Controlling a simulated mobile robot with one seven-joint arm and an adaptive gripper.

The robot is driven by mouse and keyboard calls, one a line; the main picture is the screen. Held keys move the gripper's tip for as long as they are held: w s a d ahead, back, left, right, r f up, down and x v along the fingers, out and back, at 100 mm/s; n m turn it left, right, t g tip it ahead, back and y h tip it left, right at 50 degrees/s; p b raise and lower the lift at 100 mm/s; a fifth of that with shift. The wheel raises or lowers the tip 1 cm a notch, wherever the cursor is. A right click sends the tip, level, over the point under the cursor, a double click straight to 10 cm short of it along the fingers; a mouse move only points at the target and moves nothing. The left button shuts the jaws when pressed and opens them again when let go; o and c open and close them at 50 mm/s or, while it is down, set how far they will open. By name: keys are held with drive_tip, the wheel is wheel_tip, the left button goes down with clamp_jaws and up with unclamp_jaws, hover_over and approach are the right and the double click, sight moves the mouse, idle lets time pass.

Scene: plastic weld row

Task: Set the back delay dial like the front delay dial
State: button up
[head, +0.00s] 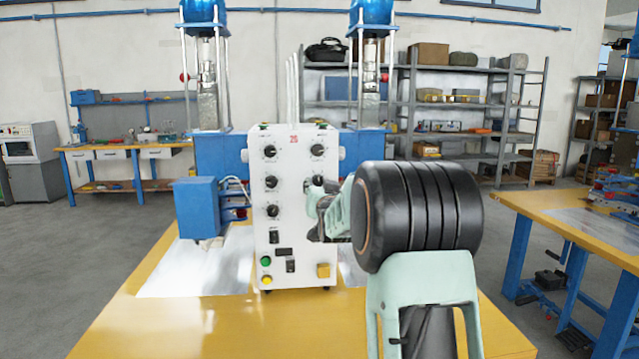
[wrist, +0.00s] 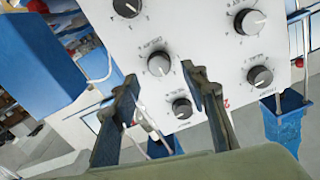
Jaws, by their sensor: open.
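The white control panel (head: 295,225) carries two columns of black dials. Its dial labels are too small to read surely, so I cannot tell which dials are front and back delay. In the head view, the left column shows an upper dial (head: 270,151), a middle dial (head: 271,182) and a lower dial (head: 272,211). The right column shows an upper dial (head: 317,151) and a middle dial (head: 318,180) beside my gripper. In the wrist view, the panel appears turned over. My gripper (wrist: 162,82) is open, its fingers apart on either side of a dial (wrist: 160,63), not visibly touching it.
The panel stands on a yellow table (head: 150,320) with a blue box (head: 197,207) to its left. A green button (head: 265,261), a yellow button (head: 267,281) and switches sit low on the panel. My arm hides the area right of it.

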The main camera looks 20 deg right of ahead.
sight(318, 181)
drive_tip(key=shift+x, duration=1.85)
drive_tip(key=shift+c, duration=0.7)
clamp_jaws()
